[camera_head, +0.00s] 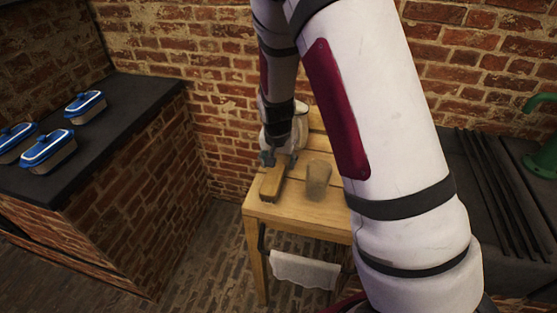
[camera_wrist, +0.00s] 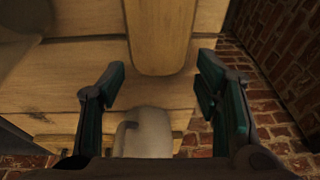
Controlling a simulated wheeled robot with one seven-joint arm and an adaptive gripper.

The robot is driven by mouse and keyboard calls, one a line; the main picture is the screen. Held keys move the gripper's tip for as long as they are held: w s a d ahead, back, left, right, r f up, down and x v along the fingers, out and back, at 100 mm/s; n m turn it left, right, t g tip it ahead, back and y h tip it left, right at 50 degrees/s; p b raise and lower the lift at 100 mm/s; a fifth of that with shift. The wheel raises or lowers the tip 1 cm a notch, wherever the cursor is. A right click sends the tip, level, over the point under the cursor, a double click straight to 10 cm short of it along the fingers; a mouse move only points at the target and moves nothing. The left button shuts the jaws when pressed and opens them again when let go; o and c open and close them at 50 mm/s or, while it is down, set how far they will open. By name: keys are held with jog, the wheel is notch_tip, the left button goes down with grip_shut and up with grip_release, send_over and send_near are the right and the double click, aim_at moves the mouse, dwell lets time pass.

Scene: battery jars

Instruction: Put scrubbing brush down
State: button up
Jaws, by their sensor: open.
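The scrubbing brush (camera_head: 271,184) appears as a brown wooden block on the wooden table (camera_head: 315,212), near its left edge. In the wrist view the brush (camera_wrist: 160,38) reaches down from the top middle, over the table planks; its bristles are not visible. My gripper (camera_head: 277,160) is at the brush's far end in the head view. In the wrist view my gripper (camera_wrist: 162,68) is open, its dark green finger pads on either side of the brush's end with a gap to each.
A see-through tumbler (camera_head: 317,178) stands close right of the brush. A white cloth (camera_head: 305,270) hangs at the table's front. A brick wall (camera_head: 215,100) is close behind. A dark counter (camera_head: 120,110) with several blue-lidded containers (camera_head: 48,148) is on the left. My arm hides the table's right side.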

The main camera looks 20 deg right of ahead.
aim_at(278, 172)
jog(key=s+a+r+n+y, duration=0.1)
jog(key=s+r+n, duration=0.1)
jog(key=s+r, duration=0.75)
jog(key=s+a+r+n+y, duration=0.15)
jog(key=s+r, duration=0.35)
jog(key=r, duration=0.9)
jog(key=s+r+n+t, duration=0.1)
jog(key=s+r+n, duration=0.1)
jog(key=s, duration=0.5)
jog(key=s+r+n+h, duration=0.1)
jog(key=s+r, duration=0.2)
jog(key=s, duration=0.5)
jog(key=shift+s+a+n+t+p, duration=0.3)
jog(key=shift+a+n+t+p, duration=0.05)
jog(key=shift+a+t+p, duration=0.1)
